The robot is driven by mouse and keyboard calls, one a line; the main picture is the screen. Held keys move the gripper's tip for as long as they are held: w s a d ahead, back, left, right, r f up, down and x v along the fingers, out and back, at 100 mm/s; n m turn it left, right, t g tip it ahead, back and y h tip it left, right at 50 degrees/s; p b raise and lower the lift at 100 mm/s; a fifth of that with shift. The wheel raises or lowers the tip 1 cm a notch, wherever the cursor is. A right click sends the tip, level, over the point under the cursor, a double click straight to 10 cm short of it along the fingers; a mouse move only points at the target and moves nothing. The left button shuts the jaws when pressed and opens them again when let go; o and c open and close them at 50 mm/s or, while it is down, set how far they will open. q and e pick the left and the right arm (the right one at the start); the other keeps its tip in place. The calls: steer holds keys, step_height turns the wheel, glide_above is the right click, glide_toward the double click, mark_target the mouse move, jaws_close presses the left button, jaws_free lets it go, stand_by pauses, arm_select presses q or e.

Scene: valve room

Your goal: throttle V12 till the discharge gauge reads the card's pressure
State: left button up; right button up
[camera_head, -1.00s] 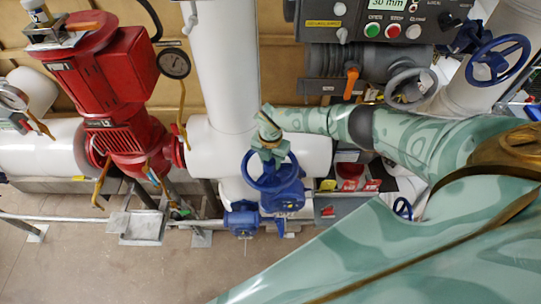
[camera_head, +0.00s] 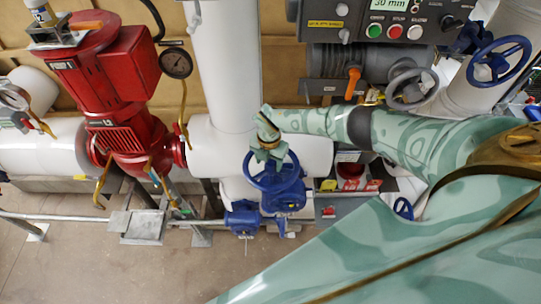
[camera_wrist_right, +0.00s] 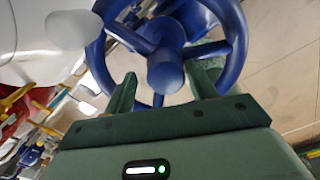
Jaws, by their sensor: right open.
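A blue handwheel (camera_head: 289,184) stands on a blue valve below the white pipe in the head view; I cannot read a V12 tag on it. My right gripper (camera_head: 267,158) is at the wheel's upper side. In the right wrist view the handwheel (camera_wrist_right: 228,47) fills the top, and its round hub lies between and beyond the open fingers of my right gripper (camera_wrist_right: 163,88). I cannot tell whether the fingers touch the wheel. A round dial gauge (camera_head: 176,63) is beside the red pump; its reading is too small to tell. I cannot make out a pressure card. My left gripper is out of view.
A red pump (camera_head: 130,75) stands on the left. A control panel (camera_head: 377,22) with buttons is at the top right, above an orange lever (camera_head: 353,82). Another blue handwheel (camera_head: 499,60) is at the far right. A small bin (camera_head: 350,172) stands right of the valve.

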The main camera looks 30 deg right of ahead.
steer(key=shift+s+d+f+p, duration=0.1)
steer(key=shift+s+p, duration=0.25)
steer(key=shift+s, duration=0.2)
steer(key=shift+w+d+r+p, duration=0.2)
steer(key=shift+r+p, duration=0.1)
steer(key=shift+r, duration=0.25)
steer(key=shift+w+d+r+p, duration=0.15)
steer(key=shift+r+p, duration=0.1)
steer(key=shift+r, duration=0.25)
steer(key=r, duration=0.3)
steer(key=shift+s+r, duration=0.15)
steer(key=shift+s, duration=0.05)
steer(key=shift+a+r, duration=0.1)
steer(key=shift+r, duration=0.1)
steer(key=shift+w, duration=0.15)
step_height(320, 180, up, 6)
